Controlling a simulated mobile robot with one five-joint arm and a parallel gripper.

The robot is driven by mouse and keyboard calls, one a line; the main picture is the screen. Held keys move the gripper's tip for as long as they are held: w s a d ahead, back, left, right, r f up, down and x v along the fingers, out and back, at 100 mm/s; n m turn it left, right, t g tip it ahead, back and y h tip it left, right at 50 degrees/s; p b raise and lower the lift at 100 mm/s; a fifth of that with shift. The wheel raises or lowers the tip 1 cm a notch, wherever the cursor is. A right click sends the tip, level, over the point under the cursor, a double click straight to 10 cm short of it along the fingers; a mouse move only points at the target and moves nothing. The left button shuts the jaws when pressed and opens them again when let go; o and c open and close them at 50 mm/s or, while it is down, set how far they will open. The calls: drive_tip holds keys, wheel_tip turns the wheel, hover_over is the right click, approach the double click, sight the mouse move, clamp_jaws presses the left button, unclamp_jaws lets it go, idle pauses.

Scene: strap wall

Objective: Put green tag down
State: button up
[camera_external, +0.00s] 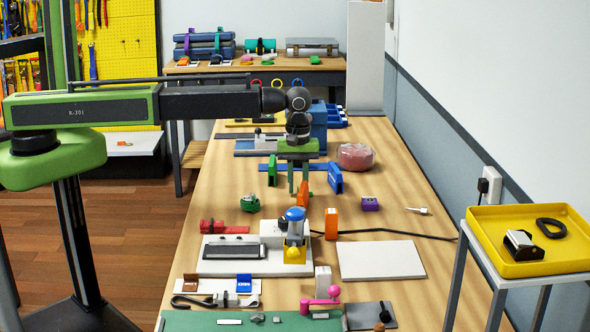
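My gripper (298,184) hangs down over the middle of the table, its two green fingers apart. An orange piece (302,196) shows at the fingertips; I cannot tell whether it is between them or behind them. A small green upright piece (272,170) is just left of the fingers and may be the green tag; it looks apart from them. A blue upright piece (335,179) is to their right. Another green object (250,203), small and rounded, sits on the table to the lower left. No green tag is clearly visible in my gripper.
A white fixture (256,268) with a blue-topped yellow post (295,238) stands in front of my gripper. An orange block (331,224), a purple block (370,203) and a white plate (380,260) are to the right. A pink bowl (357,157) stands behind. A yellow tray (490,240) is far right.

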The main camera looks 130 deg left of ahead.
wheel_tip(320, 180, up, 12)
drive_tip(key=p, duration=1.2)
drive_tip(key=shift+r, duration=0.2)
drive_tip(key=w+d+m, duration=0.2)
drive_tip(key=d+m, duration=0.6)
drive_tip(key=d, duration=1.1)
drive_tip(key=w+d+m, duration=0.3)
drive_tip(key=d+m, duration=0.6)
drive_tip(key=d, duration=1)
drive_tip(key=s+d+m, duration=0.3)
drive_tip(key=d+m, duration=0.2)
drive_tip(key=d, duration=0.3)
drive_tip(key=s+d+m, duration=0.2)
drive_tip(key=d+m, duration=0.2)
drive_tip(key=d, duration=0.5)
drive_tip(key=shift+s+m, duration=0.4)
drive_tip(key=shift+o, duration=0.4)
drive_tip(key=shift+d, duration=0.1)
drive_tip(key=shift+o, duration=0.2)
drive_tip(key=shift+w, duration=0.1)
